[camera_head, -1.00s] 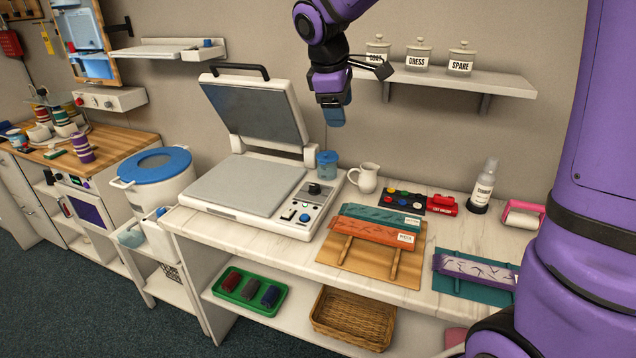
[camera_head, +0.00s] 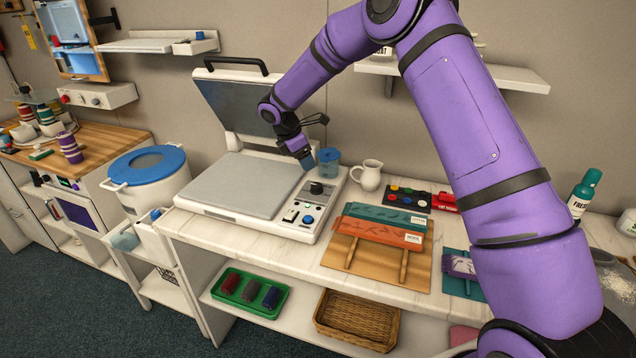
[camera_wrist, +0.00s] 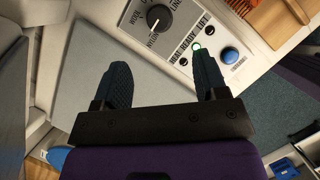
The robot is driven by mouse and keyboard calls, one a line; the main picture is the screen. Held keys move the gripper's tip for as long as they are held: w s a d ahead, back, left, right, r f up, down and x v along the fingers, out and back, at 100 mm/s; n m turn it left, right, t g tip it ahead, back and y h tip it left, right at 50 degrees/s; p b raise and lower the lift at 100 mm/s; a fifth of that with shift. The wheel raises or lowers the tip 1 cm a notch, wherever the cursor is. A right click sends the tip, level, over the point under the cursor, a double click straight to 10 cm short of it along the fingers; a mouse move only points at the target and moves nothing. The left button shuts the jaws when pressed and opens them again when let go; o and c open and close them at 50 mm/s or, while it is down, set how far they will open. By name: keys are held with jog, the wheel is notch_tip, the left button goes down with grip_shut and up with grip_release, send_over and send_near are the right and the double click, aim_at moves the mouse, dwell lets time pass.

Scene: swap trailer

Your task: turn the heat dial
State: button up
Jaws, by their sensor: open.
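The heat dial (camera_head: 316,188) is a round black knob on the white control panel at the right of the heat press (camera_head: 240,185). In the wrist view the dial (camera_wrist: 159,18) shows a white pointer line and printed lettering around it, beyond the fingertips. My gripper (camera_head: 306,163) is over the press, just above and to the left of the dial, tilted downward. In the wrist view my gripper (camera_wrist: 160,75) has its two dark fingers spread with nothing between them. The dial lies apart from the fingers.
A blue button (camera_wrist: 229,55) and a green light sit lower on the panel. The raised press lid (camera_head: 225,100) stands behind my gripper. A blue-lidded jar (camera_head: 329,162) and a white pitcher (camera_head: 369,175) stand close behind the panel.

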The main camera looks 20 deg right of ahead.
aim_at(316, 184)
jog(key=x, duration=1.1)
jog(key=shift+w+f, duration=0.15)
jog(key=shift+f, duration=0.1)
jog(key=c, duration=0.9)
